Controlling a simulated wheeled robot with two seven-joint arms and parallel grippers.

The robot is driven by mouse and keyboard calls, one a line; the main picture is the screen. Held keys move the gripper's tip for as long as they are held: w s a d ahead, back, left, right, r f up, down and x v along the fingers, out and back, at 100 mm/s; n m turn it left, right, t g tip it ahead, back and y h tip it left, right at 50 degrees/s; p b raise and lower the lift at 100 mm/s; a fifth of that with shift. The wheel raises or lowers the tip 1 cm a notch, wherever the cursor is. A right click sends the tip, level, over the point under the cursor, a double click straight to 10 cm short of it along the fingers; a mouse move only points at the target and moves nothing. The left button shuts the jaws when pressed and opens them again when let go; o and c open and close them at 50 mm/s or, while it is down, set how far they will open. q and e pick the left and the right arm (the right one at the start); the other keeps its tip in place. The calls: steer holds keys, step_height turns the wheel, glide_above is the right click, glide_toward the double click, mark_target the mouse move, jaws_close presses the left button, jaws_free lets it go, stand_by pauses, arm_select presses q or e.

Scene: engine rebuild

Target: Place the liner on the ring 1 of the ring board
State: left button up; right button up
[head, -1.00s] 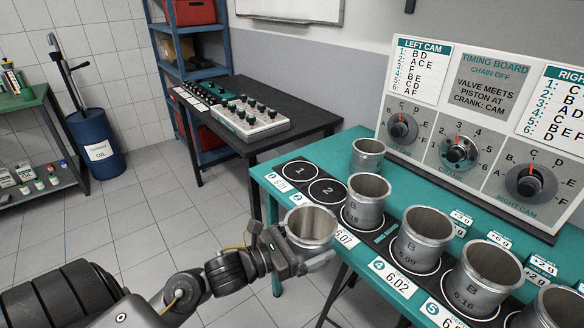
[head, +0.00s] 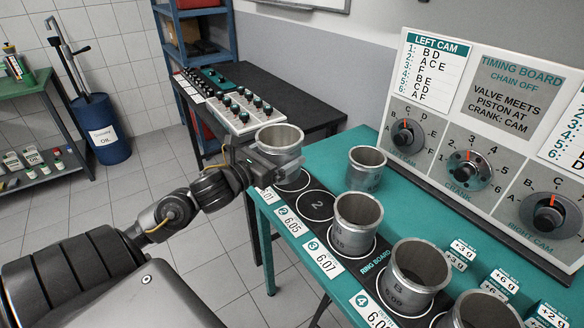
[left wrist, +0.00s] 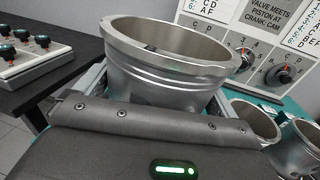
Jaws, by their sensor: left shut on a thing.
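My left gripper (head: 262,160) is shut on a silver metal liner (head: 280,142). The liner is upright, held over the far left end of the ring board (head: 345,262), above or close to ring 1, which it mostly hides. In the left wrist view the liner (left wrist: 165,75) fills the jaws (left wrist: 150,125); its base is hidden there. Whether it touches the board I cannot tell. Ring 2 (head: 316,205) is bare. My right gripper is out of view.
Liners stand on ring 3 (head: 355,222), ring 4 (head: 413,275) and nearer. Another liner (head: 365,170) stands on the teal table behind ring 2. The timing board (head: 470,170) stands at the back. A black table (head: 290,97) with a valve tray lies beyond a gap.

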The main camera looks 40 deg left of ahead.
arm_select(q)
steer(key=shift+w+a+f+p, duration=0.35)
steer(key=shift+w+a+f, duration=0.5)
steer(key=shift+w+f, duration=0.7)
steer(key=shift+w+a+f+p, duration=0.35)
steer(key=shift+w+a+f, duration=0.45)
steer(key=shift+w+f, duration=0.75)
steer(key=shift+w+a+f+p, duration=0.35)
steer(key=shift+w+a+f, duration=0.65)
steer(key=shift+w, duration=0.95)
step_height(320, 180, down, 3)
steer(key=shift+w+d+f+p, duration=0.1)
steer(key=shift+p, duration=0.6)
steer(key=shift+f, duration=0.2)
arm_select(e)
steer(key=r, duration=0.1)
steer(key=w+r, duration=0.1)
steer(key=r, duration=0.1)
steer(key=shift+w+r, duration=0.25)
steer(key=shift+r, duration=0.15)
